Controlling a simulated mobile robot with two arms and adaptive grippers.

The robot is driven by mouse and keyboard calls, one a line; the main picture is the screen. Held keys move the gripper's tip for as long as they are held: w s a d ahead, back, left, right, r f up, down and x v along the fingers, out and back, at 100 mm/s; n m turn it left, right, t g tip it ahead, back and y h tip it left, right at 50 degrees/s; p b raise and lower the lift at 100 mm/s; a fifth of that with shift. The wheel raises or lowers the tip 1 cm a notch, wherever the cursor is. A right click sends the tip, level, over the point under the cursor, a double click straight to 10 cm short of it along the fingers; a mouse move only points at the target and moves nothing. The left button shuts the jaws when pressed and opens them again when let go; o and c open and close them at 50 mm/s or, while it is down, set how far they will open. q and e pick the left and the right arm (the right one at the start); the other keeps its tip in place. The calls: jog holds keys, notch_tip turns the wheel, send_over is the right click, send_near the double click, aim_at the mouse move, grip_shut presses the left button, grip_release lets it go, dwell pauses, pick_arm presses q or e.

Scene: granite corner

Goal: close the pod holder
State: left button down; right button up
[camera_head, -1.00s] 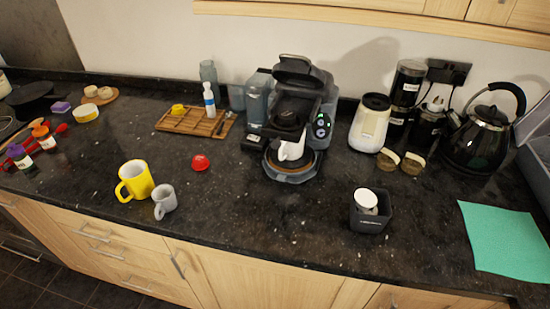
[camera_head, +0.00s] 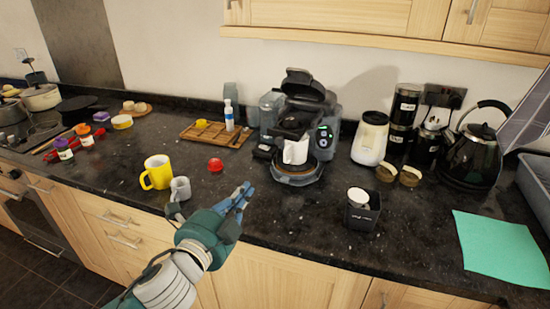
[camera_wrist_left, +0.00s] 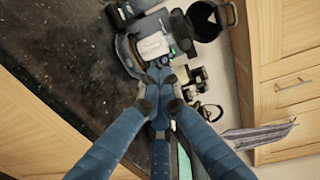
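The coffee machine (camera_head: 328,110) stands at the back middle of the counter. Its black top lid (camera_head: 300,84) is raised, above the dark pod holder area (camera_head: 293,120). A white cup (camera_head: 296,151) stands under it on the round drip base (camera_head: 297,175). In the left wrist view the coffee machine (camera_wrist_left: 126,48) shows beyond my fingertips, seen rotated. My left gripper (camera_head: 245,192) is in front and left of the machine, low over the front of the counter, apart from it. Its blue fingers (camera_wrist_left: 160,76) converge with nothing visible between them. My right gripper is not in view.
A yellow mug (camera_head: 157,173) and grey cup (camera_head: 180,189) stand left of my gripper, with a red object (camera_head: 215,165) behind. A black container (camera_head: 362,216) is right of the machine. A wooden tray (camera_head: 214,137) lies left of it. A cabinet (camera_head: 390,25) hangs above.

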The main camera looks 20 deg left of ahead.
pick_arm(q)
notch_tip(320, 180, up, 3)
jog(key=d+m+h, duration=0.1)
jog(key=m, duration=0.1)
jog(key=p, duration=0.4)
send_near(278, 145)
jog(key=shift+t, duration=0.4)
jog(key=w, duration=0.5)
jog(key=shift+w+d+f, duration=0.1)
jog(key=shift+d+f, duration=0.25)
jog(key=shift+d, duration=0.05)
jog(key=shift+w+d+f, duration=0.1)
jog(key=shift+w+f, duration=0.05)
jog(key=shift+w, duration=0.7)
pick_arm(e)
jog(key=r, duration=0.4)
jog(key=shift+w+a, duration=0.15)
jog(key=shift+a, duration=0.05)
